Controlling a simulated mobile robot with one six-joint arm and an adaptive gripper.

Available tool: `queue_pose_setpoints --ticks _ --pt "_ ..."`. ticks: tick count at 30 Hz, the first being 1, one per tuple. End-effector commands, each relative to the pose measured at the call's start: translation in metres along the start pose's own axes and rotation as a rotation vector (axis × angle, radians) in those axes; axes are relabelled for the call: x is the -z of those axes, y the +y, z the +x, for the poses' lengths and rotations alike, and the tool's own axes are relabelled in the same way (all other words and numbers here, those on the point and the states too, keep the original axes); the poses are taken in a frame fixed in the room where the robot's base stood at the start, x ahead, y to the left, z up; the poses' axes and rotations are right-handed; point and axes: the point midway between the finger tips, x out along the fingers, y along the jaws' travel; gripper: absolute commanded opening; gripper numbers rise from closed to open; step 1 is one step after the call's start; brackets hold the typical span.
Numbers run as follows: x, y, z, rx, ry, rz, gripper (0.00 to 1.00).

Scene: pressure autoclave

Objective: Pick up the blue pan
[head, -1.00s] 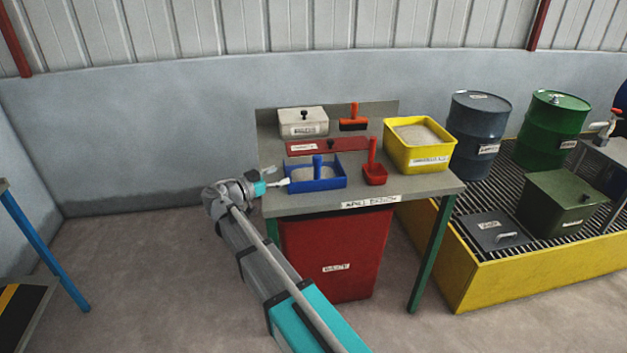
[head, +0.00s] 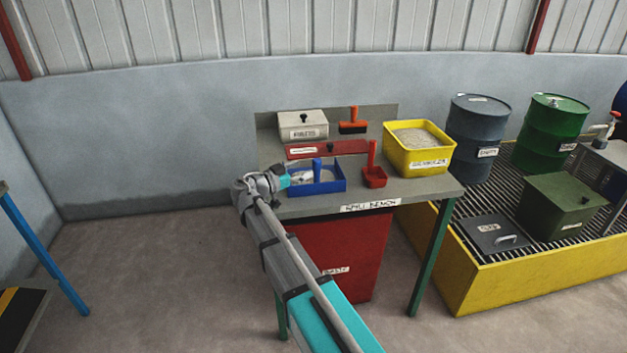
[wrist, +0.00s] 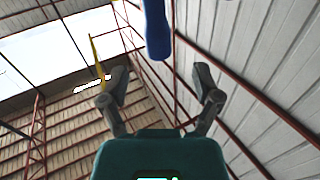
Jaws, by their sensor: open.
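The blue pan (head: 318,189) is a shallow blue tray on the left part of the grey bench top. Its blue handle (head: 317,167) stands upright, and grey material shows inside the pan. My gripper (head: 304,177) is over the left part of the pan, close to the handle, pointing right. In the wrist view my gripper (wrist: 160,78) has its two fingers spread wide with nothing between them. The blue handle (wrist: 157,30) shows at the top of that view, beyond the fingertips and between their lines. Contact with the pan cannot be told.
A small red scoop (head: 375,178) with an upright handle stands just right of the pan. Behind are a flat red box (head: 328,148), a grey lidded box (head: 303,126) and an orange brush (head: 353,126). A yellow bin (head: 419,162) stands at the bench's right. A red bin (head: 340,250) is below.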

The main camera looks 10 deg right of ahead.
Motion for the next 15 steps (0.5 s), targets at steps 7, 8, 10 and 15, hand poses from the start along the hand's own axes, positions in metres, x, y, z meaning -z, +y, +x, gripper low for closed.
queue_pose_setpoints --ticks 7,8,10,15 --pt "0.0 -0.0002 0.0065 0.001 0.0 0.0 0.81" --pt "0.0 -0.0001 0.0064 0.001 0.0 0.0 0.81" --pt "0.0 -0.0002 0.0062 0.001 0.0 0.0 0.81" --pt "-0.0001 -0.0001 0.0072 0.001 0.0 0.0 0.81"
